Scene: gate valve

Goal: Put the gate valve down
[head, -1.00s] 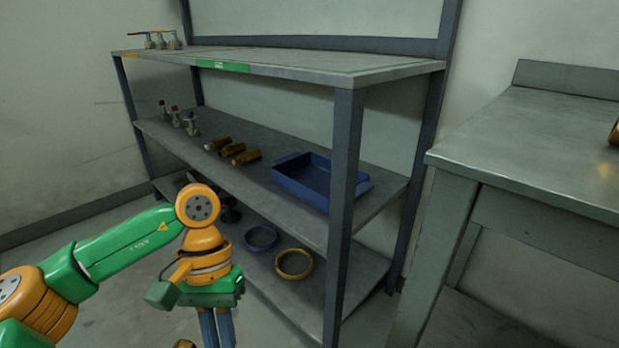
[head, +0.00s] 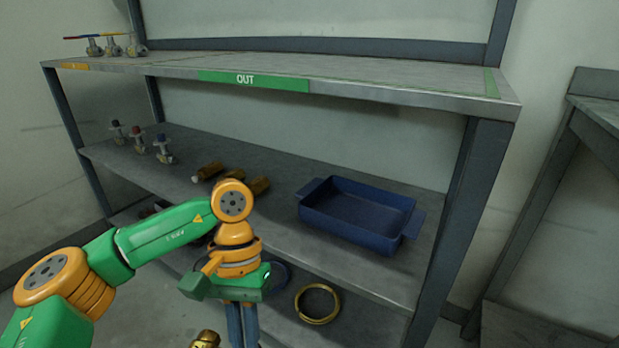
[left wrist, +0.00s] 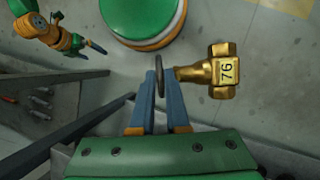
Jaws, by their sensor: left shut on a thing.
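The gate valve (left wrist: 222,72) is brass, with a label reading 76. In the left wrist view its dark handwheel (left wrist: 159,88) is pinched edge-on between the fingers of my left gripper (left wrist: 158,75), and the body sticks out to the right. In the head view my left gripper (head: 242,342) points down in front of the shelf rack, its tips cut off by the frame's bottom edge. Part of the brass valve (head: 206,339) shows just left of the fingers. My right gripper (left wrist: 97,47) shows small in the left wrist view; its opening is unclear.
The top shelf (head: 380,76) has a green OUT strip (head: 252,80), bare surface behind it, and several valves (head: 112,46) at its left. The middle shelf holds small valves, brass pieces and a blue tray (head: 360,214). Rings (head: 317,304) lie below. A right post (head: 468,215) bounds the rack.

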